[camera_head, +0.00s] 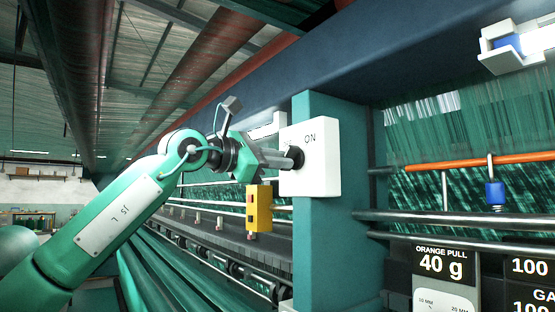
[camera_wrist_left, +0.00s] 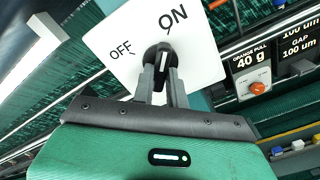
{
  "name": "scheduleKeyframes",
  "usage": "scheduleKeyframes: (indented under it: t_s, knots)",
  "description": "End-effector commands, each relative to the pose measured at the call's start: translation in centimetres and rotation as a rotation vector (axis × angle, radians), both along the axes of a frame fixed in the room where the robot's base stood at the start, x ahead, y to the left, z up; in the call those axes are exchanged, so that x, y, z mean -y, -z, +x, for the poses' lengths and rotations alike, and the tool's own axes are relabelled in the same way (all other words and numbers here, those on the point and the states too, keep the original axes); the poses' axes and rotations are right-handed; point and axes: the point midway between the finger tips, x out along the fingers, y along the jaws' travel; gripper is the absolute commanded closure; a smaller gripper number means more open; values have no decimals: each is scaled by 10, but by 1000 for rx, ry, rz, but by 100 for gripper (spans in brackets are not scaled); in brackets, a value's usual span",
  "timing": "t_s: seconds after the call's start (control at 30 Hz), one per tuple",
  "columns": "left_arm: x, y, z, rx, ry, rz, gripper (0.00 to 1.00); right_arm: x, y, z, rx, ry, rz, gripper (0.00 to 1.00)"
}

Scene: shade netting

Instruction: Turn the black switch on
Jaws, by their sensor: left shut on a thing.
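The black switch (camera_head: 297,154) is a round knob on a white panel (camera_head: 322,178) fixed to a teal post. The left wrist view also shows the switch (camera_wrist_left: 163,52) on its white panel (camera_wrist_left: 203,55), which is printed OFF on the left and ON at the upper right. A white mark on the knob points up in that view, closer to ON than to OFF. My left gripper (camera_head: 286,158) reaches in from the left, its fingers shut on the knob; it also shows in the left wrist view (camera_wrist_left: 162,72). The fingers hide part of the knob. My right gripper is not in view.
A yellow control box (camera_head: 259,208) hangs below and left of the panel. The teal post (camera_head: 318,255) stands under it. To the right are metal rails, an orange bar (camera_head: 480,161), a blue weight (camera_head: 495,193) and a black "ORANGE PULL 40 g" sign (camera_head: 444,262).

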Motion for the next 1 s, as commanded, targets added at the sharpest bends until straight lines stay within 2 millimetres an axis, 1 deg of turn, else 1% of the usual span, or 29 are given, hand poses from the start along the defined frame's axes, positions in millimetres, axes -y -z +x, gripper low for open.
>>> scheduleKeyframes:
  t_s: [0.3,0.73,0.77,0.8,0.87,1.0]
  knots:
    - [0,0,0,68,1,48,100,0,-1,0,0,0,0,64]
    - [0,0,0,75,-1,54,100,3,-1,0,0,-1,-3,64]
    - [0,0,0,75,-1,54,83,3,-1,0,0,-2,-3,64]
    - [0,0,0,75,-1,54,76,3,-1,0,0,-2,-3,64]
    - [0,0,0,75,-1,54,64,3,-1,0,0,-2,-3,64]
    - [0,0,0,74,0,53,64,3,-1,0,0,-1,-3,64]
